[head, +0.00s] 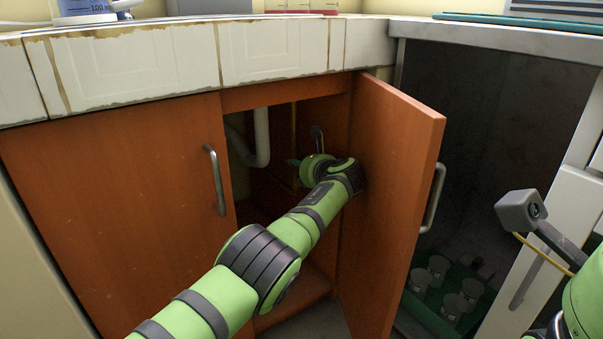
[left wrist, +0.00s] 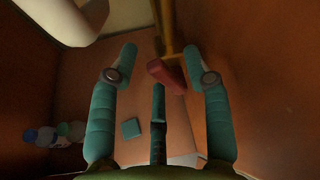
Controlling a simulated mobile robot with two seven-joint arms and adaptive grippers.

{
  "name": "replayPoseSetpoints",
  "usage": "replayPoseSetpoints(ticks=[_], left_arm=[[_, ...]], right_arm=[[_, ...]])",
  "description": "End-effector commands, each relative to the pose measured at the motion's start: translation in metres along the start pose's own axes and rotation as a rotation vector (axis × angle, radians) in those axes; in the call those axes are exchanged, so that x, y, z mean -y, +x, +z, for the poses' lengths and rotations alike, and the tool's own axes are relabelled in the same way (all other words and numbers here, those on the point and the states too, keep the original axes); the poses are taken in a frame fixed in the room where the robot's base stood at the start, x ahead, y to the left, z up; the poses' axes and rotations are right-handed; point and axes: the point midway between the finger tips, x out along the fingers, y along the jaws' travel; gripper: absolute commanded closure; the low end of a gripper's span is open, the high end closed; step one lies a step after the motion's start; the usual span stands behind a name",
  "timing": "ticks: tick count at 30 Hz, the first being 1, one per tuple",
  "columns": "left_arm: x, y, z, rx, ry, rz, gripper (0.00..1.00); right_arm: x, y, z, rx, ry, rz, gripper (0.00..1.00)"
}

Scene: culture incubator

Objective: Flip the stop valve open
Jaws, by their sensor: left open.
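The stop valve shows in the left wrist view as a red handle (left wrist: 166,76) on a brass pipe (left wrist: 168,25). The handle is tilted and lies between the two teal fingers, closer to the right one. My left gripper (left wrist: 160,54) is open, one finger on each side of the handle, with no clear contact visible. In the head view my left arm reaches into the open cabinet, and the left gripper (head: 295,163) is mostly hidden by its own wrist. The red handle cannot be made out there. My right gripper is out of view.
The open cabinet door (head: 385,200) stands just right of my left arm; the other door (head: 120,200) is closed. A white drain pipe (head: 262,140) hangs inside left of the gripper. Several bottles (left wrist: 50,136) stand on the cabinet floor.

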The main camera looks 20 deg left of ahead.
Motion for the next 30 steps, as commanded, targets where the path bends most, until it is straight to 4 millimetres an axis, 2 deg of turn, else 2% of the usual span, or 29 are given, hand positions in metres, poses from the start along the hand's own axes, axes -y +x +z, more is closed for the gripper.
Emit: replayPoseSetpoints(ticks=[12,18,25,26,27,29,30], left_arm=[[0.023,-0.027,0.064,0.0,-0.001,0.0,0.51],[0.027,-0.032,0.075,-0.003,0.001,0.002,0.51],[0.028,-0.032,0.075,-0.003,0.001,0.001,0.51],[0.028,-0.032,0.075,-0.003,0.002,0.001,0.55],[0.027,-0.032,0.075,-0.003,0.001,0.001,0.71],[0.027,-0.03,0.073,-0.006,-0.006,-0.005,0.95],[0.028,-0.029,0.07,-0.009,-0.016,-0.014,1.0]], right_arm=[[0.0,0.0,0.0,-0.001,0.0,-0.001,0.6],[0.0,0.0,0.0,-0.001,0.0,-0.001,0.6],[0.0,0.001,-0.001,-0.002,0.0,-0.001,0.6],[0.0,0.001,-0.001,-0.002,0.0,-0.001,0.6],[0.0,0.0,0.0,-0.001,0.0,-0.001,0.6],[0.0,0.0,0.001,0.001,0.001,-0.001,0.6],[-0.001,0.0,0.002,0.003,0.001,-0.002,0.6]])
